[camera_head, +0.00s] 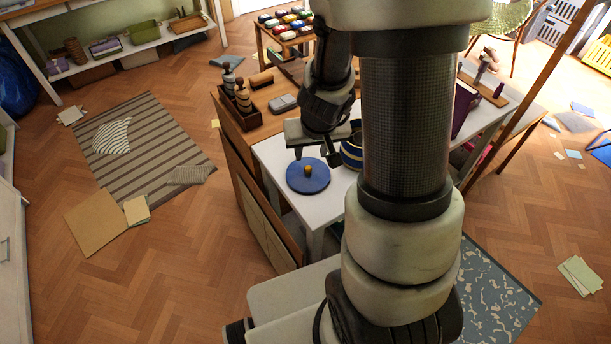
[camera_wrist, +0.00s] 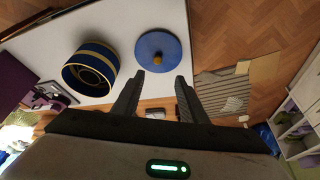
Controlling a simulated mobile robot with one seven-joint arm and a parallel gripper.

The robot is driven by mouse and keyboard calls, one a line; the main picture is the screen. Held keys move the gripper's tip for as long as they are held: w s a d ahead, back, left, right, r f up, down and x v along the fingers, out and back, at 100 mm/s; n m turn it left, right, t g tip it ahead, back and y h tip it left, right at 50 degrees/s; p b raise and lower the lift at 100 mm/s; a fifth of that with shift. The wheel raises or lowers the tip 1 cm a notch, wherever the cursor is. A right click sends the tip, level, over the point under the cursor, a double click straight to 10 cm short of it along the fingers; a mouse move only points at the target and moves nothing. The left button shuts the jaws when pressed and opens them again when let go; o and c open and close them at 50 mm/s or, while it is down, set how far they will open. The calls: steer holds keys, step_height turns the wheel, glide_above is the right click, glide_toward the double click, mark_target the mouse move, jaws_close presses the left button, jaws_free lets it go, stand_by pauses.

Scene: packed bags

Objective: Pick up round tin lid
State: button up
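The round tin lid (camera_head: 308,177) is a flat blue disc with a small yellow-brown knob. It lies on the white table top near its front left corner in the head view. It also shows in the wrist view (camera_wrist: 160,45), beyond my fingertips. The blue round tin with yellow bands (camera_wrist: 90,68) stands open beside the lid; in the head view (camera_head: 352,150) my arm hides much of it. My gripper (camera_head: 314,157) is above the table, behind the lid in the head view. In the wrist view its fingers (camera_wrist: 160,80) are spread apart with nothing between them.
A purple item (camera_head: 464,108) stands on the right. Papers (camera_head: 105,215) and a striped rug (camera_head: 140,150) lie on the floor at left.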

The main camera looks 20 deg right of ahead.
steer(key=b, duration=0.4)
glide_toward(308, 168)
steer(key=f, duration=0.3)
steer(key=shift+w+a, duration=0.1)
steer(key=shift+w, duration=0.15)
steer(key=shift+w+d+b+x, duration=0.15)
steer(key=shift+b+x, duration=0.35)
steer(key=shift+x, duration=0.85)
steer(key=shift+w+d+b+x, duration=0.15)
steer(key=shift+b+x, duration=0.3)
steer(key=shift+x, duration=0.9)
steer(key=shift+r, duration=0.2)
jaws_close()
